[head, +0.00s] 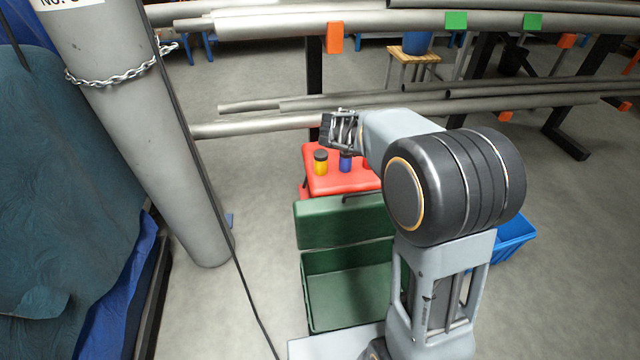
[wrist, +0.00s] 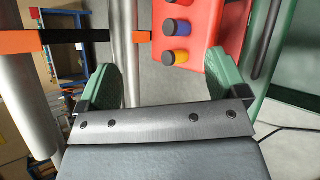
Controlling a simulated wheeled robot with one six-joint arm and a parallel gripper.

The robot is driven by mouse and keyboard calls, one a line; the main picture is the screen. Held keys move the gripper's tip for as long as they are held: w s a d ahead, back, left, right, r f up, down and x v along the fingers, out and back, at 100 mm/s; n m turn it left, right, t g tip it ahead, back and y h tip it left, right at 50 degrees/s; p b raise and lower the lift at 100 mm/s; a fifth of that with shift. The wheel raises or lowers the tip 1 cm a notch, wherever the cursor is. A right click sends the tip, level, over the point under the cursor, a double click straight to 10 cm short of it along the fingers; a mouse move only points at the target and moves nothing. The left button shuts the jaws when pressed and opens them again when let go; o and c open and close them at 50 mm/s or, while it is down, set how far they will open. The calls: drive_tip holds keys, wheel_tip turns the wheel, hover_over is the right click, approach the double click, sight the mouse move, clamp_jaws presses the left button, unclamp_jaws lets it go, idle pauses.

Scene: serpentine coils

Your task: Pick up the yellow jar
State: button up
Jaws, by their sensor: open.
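The yellow jar (head: 320,167) with a dark lid stands upright on a red stool (head: 340,184), at the left of a row of jars. In the wrist view the yellow jar (wrist: 181,57) shows beyond the fingers, between them and nearer the right one; its dark lid faces left. My gripper (head: 330,131) is above the stool in the head view, apart from the jar. In the wrist view my gripper (wrist: 163,70) has its two green-padded fingers wide apart with nothing held between them.
A blue jar (head: 345,164) stands close beside the yellow one, and a red jar (head: 367,163) is partly hidden by my arm. An open green toolbox (head: 322,224) stands in front of the stool. Grey pipes (head: 260,126) on a rack run behind. A large grey cylinder (head: 140,130) stands left.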

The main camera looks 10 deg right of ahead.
drive_tip(key=w+a+f+n+t+b, duration=0.25)
drive_tip(key=w+f+n+b, duration=0.3)
drive_tip(key=w+f, duration=0.4)
drive_tip(key=n+t+y+b, duration=0.1)
drive_tip(key=n+y+b, duration=0.2)
drive_tip(key=n+b, duration=0.45)
approach(320, 158)
drive_tip(key=w+f, duration=0.1)
drive_tip(key=w+d+f+n+p, duration=0.1)
drive_tip(key=w, duration=0.1)
drive_tip(key=w+f+n, duration=0.1)
drive_tip(key=w, duration=0.1)
drive_tip(key=shift+d+t, duration=0.25)
drive_tip(key=shift+d, duration=0.1)
drive_tip(key=shift+p+x, duration=1)
drive_tip(key=shift+x, duration=2.4)
drive_tip(key=c, duration=1.2)
drive_tip(key=shift+r, duration=0.15)
drive_tip(key=shift+c, duration=0.2)
